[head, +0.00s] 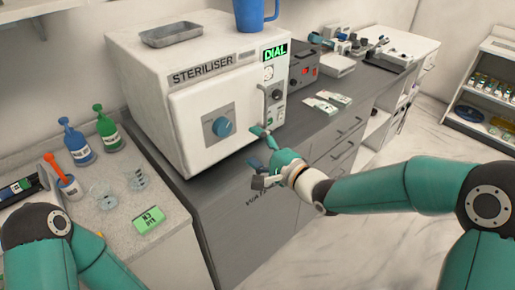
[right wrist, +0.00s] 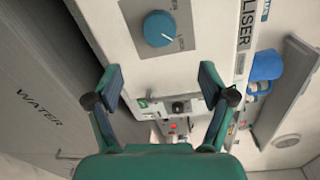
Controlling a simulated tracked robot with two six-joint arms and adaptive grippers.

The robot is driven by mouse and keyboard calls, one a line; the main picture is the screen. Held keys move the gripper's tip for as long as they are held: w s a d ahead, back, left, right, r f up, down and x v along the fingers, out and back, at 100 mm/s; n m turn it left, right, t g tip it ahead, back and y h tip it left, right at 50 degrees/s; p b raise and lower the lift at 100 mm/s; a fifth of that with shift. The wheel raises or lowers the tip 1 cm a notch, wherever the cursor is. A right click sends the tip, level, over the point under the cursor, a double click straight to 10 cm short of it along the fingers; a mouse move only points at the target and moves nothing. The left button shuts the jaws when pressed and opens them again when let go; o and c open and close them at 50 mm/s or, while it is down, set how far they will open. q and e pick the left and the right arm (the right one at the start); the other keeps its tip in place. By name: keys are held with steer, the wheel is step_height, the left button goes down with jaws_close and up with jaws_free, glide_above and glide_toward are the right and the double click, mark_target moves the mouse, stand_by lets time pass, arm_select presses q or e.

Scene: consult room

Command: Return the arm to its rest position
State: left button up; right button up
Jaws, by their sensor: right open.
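My right arm (head: 400,189) reaches in from the right, in front of the steriliser. Its gripper (head: 259,160) is open and empty, close to the lower right front of the white steriliser (head: 150,95). In the right wrist view the two fingers of the gripper (right wrist: 160,85) stand wide apart with nothing between them. I cannot tell whether a fingertip touches the housing. My left arm (head: 55,250) is at the lower left; its gripper is out of view.
A metal tray (head: 172,34) and a blue jug (head: 256,14) stand on the steriliser. White packets (head: 328,99) lie on the grey counter to the right. Open floor (head: 320,250) lies below my right arm.

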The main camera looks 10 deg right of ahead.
steer(key=shift+s+d, duration=0.3)
steer(key=shift+s, duration=0.05)
steer(key=s+d+f+m+g+h, duration=0.1)
steer(key=s+d+f+g+h, duration=0.15)
steer(key=f, duration=0.65)
steer(key=s+d+f+g+h, duration=0.1)
steer(key=s+f, duration=0.2)
steer(key=f, duration=0.6)
steer(key=s+d+f+m+g+h, duration=0.1)
steer(key=s+d+f+g, duration=0.15)
steer(key=f, duration=0.65)
steer(key=s+f+n+g+h, duration=0.1)
steer(key=s+f+n+g, duration=0.2)
steer(key=s, duration=0.7)
steer(key=s+f+n+g, duration=0.4)
steer(key=s+f+n, duration=0.4)
steer(key=s+n, duration=0.2)
steer(key=shift+s+d+h, duration=0.3)
steer(key=shift+s+h, duration=0.05)
steer(key=shift+s, duration=0.25)
